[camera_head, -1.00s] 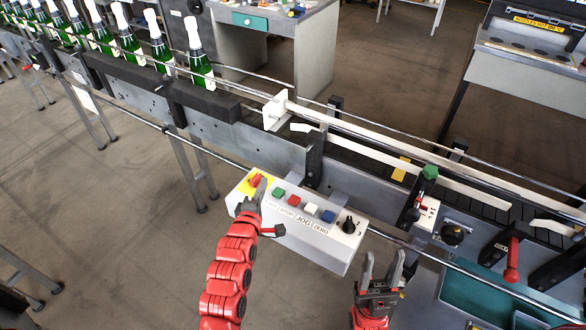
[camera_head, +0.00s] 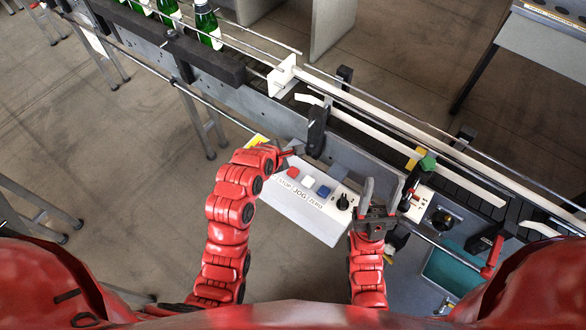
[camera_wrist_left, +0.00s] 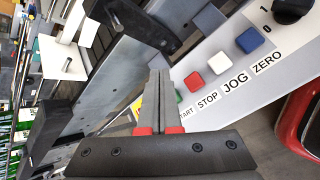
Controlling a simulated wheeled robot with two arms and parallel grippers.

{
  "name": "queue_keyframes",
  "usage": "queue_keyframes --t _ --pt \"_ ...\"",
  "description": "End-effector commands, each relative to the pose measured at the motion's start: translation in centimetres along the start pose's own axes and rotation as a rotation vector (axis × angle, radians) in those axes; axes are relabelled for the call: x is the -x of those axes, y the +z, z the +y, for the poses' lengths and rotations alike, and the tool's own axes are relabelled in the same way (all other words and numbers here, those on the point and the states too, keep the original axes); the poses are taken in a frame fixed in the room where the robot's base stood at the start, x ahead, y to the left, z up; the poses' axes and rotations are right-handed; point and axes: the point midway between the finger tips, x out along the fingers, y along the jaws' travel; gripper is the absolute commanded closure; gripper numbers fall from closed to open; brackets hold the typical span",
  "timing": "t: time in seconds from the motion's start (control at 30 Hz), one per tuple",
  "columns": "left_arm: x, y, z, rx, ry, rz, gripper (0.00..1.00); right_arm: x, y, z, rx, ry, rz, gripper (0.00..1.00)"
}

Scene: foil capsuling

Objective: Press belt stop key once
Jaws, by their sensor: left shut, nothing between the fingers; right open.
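The control box (camera_head: 300,208) carries a row of coloured keys with printed labels. The red key (camera_head: 293,172) is beside the STOP label; it also shows in the left wrist view (camera_wrist_left: 194,81). White (camera_head: 308,182) and blue (camera_head: 323,191) keys follow to its right. My left gripper (camera_head: 292,152) is shut and empty, at the box's far edge just beyond the red key. In the left wrist view its fingertips (camera_wrist_left: 158,72) are left of the red key, apart in the picture, and partly hide the green key (camera_wrist_left: 178,97). My right gripper (camera_head: 380,186) is open and empty, right of the box.
A black rotary knob (camera_head: 343,202) is at the box's right end. The conveyor rail (camera_head: 400,130) and a black bracket (camera_head: 317,130) stand close behind the box. Green bottles (camera_head: 207,25) are on the belt at upper left. A green knob (camera_head: 427,163) is farther right.

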Motion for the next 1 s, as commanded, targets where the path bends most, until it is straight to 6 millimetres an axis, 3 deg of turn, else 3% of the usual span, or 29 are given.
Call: queue_keyframes --t 0.27,0.63,1.0 --pt "-1.1 -0.8 -0.7 -0.001 0.003 0.001 1.00 0.9 0.2 0.0 0.000 0.000 0.000 0.50" --pt "-4.7 -3.5 -3.4 -0.003 -0.001 0.003 1.00 3.8 0.6 -0.2 0.000 0.000 0.000 0.50" --pt "-6.1 -4.4 -4.4 -0.001 0.003 -0.001 1.00 4.3 0.7 -0.2 0.000 0.000 0.000 0.50"
